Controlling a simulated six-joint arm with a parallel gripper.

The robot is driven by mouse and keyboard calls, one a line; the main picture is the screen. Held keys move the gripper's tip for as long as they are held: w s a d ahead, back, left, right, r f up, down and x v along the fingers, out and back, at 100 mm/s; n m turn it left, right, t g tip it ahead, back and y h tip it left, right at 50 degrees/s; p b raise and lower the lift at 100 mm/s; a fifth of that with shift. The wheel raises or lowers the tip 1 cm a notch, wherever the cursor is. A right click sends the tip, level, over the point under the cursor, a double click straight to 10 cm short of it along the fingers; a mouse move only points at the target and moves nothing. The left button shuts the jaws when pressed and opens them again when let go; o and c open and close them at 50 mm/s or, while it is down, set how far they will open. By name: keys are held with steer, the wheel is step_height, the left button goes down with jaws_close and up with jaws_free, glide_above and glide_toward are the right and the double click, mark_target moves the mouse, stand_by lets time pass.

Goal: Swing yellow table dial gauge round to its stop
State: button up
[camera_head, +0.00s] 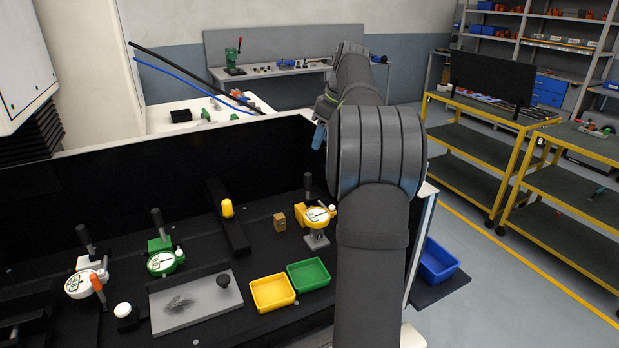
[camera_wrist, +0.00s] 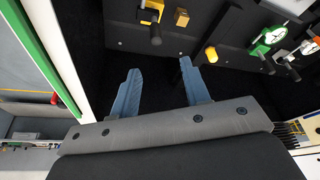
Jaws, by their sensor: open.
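The yellow table dial gauge (camera_head: 318,215), with a white round face and a black upright handle, stands on the black bench just left of my arm in the head view. In the wrist view the yellow gauge (camera_wrist: 151,12) is at the top edge, partly cut off. My gripper (camera_wrist: 162,88) has two blue-grey fingers spread wide with nothing between them. In the head view a blue fingertip of my gripper (camera_head: 319,136) shows above and behind the gauge, apart from it; the rest is hidden by my arm. The gauge's stop cannot be made out.
A small brass block (camera_head: 279,222) and a yellow-knobbed bar (camera_head: 228,208) stand left of the gauge. A green gauge (camera_head: 163,261) and a white gauge (camera_head: 84,283) are farther left. Yellow (camera_head: 272,306) and green (camera_head: 308,275) trays lie in front. A black panel backs the bench.

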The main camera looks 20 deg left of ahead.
mark_target(309, 174)
steer(key=shift+n+y, duration=0.4)
steer(key=shift+n, duration=0.2)
steer(key=x, duration=1.1)
steer(key=w+x, duration=0.1)
steer(key=x, duration=0.4)
steer(key=shift+w+d+f, duration=0.1)
steer(key=shift+f, duration=0.2)
jaws_close()
